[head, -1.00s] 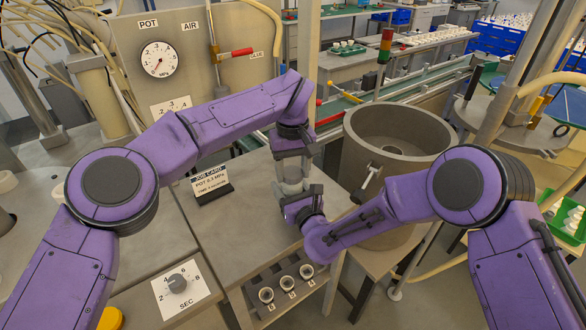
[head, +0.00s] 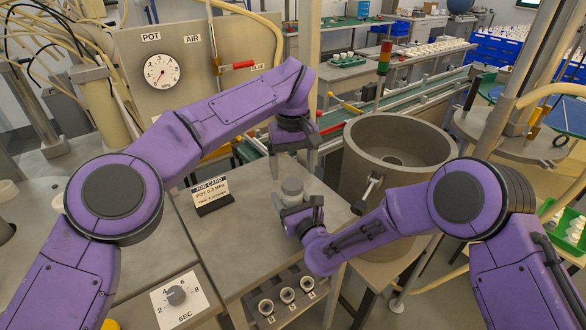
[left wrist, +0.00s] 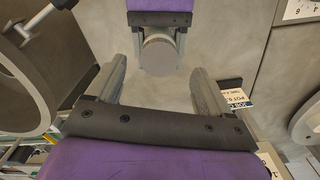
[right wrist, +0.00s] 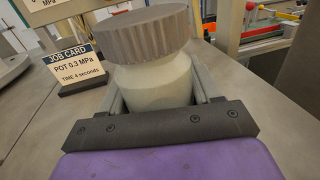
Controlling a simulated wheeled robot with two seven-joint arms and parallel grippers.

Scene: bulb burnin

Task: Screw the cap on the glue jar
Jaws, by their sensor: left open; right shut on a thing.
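The glue jar (right wrist: 153,82) is a pale, cloudy jar, and the grey ribbed cap (right wrist: 145,35) sits on its top in the right wrist view. My right gripper (head: 294,205) is shut on the jar's body and holds it upright over the table. My left gripper (head: 293,148) is open and empty, above the cap and apart from it. The left wrist view shows the round cap top (left wrist: 158,55) just beyond the open fingers. I cannot tell how tightly the cap is seated.
The job card (head: 211,194) stands on the grey table (head: 235,245) to the left of the jar. A big grey pot (head: 360,165) with a handle is close on the right. Several small cups (head: 287,295) sit in a rack below. A dial (head: 177,295) is at front left.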

